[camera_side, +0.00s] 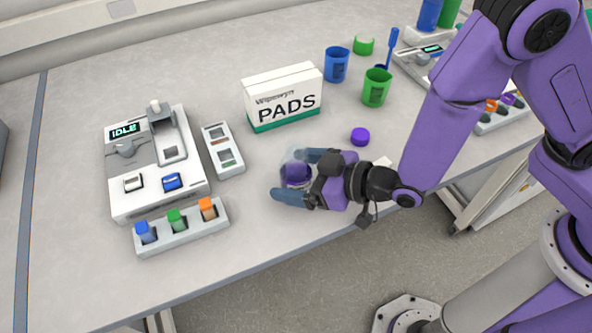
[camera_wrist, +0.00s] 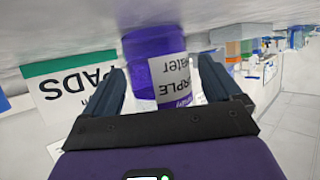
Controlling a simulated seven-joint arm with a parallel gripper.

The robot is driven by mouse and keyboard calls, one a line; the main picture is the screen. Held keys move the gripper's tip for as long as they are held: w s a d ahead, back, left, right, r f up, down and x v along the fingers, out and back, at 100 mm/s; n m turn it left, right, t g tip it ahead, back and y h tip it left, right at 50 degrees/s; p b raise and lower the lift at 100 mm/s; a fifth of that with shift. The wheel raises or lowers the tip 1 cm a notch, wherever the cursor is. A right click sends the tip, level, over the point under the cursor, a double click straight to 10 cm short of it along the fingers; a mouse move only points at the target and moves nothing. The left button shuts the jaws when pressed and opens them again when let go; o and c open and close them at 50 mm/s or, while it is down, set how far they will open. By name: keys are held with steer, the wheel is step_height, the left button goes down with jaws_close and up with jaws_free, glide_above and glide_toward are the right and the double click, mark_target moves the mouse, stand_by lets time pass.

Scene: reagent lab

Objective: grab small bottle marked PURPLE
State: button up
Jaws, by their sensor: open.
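The small bottle marked PURPLE (camera_side: 296,173) is clear with purple contents and stands on the table in the side view. In the wrist view the bottle (camera_wrist: 154,66) appears upside down, purple with a white label reading "PURPLE water". My gripper (camera_side: 290,174) is low over the table, open, with one finger on each side of the bottle. In the wrist view my gripper's fingers (camera_wrist: 166,88) flank the bottle; I cannot tell whether either one touches it. The bottle's lower label is partly hidden behind my gripper.
A PADS box (camera_side: 283,97) stands behind the gripper. A purple cap (camera_side: 360,136) lies to the right of it. A vial rack (camera_side: 182,229) and an IDLE machine (camera_side: 150,160) are at left. Blue (camera_side: 336,65) and green cups (camera_side: 376,88) stand at the back.

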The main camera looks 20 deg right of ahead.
mark_target(308, 165)
steer(key=c, duration=1.2)
steer(key=shift+r, duration=0.25)
steer(key=shift+r, duration=1.35)
steer(key=shift+w+r+v, duration=0.35)
steer(key=shift+r+v, duration=0.2)
steer(key=shift+v, duration=2.15)
steer(key=shift+w+r+v, duration=0.35)
steer(key=shift+r+v, duration=0.2)
steer(key=shift+v, duration=2.2)
steer(key=shift+w+r+v, duration=0.35)
steer(key=shift+r+v, duration=0.2)
steer(key=shift+v, duration=2.15)
